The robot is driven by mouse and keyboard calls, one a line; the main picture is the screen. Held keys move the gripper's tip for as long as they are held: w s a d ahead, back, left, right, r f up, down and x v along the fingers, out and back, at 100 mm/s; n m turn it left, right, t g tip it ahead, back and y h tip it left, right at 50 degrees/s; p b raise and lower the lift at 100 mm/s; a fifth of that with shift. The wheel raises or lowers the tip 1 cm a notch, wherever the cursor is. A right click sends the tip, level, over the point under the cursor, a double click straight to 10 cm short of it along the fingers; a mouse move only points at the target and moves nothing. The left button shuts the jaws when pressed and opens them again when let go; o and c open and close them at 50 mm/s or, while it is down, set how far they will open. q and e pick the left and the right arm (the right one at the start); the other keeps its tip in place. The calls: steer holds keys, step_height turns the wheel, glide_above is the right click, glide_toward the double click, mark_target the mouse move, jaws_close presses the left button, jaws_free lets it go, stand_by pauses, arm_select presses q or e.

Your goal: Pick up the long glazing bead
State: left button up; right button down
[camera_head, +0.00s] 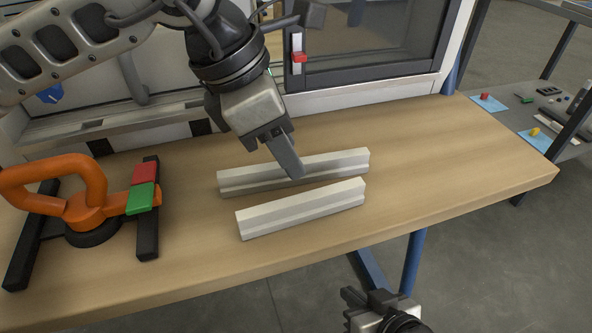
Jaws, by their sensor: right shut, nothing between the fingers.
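Two pale grey-white glazing beads lie roughly parallel on the wooden bench. The rear one, the long glazing bead (335,162), looks the longer. The front, shorter bead (300,209) lies a little nearer to me, with a narrow gap between them. My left gripper (292,171) points down over the middle of the long bead, its fingertip overlapping the bead's near side in the picture. Only one finger shows clearly, so its opening and any contact cannot be told. My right gripper (354,308) is low at the bottom edge, in front of the bench, shut and empty.
An orange-handled suction lifter (88,190) on dark bars, with red and green blocks, stands at the left of the bench. A framed window (370,40) rises behind. The bench's right part (450,150) is clear. A side shelf (520,110) holds small parts.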

arm_select(q)
steer(key=shift+x, duration=1.1)
jaws_close()
steer(key=shift+r, duration=0.1)
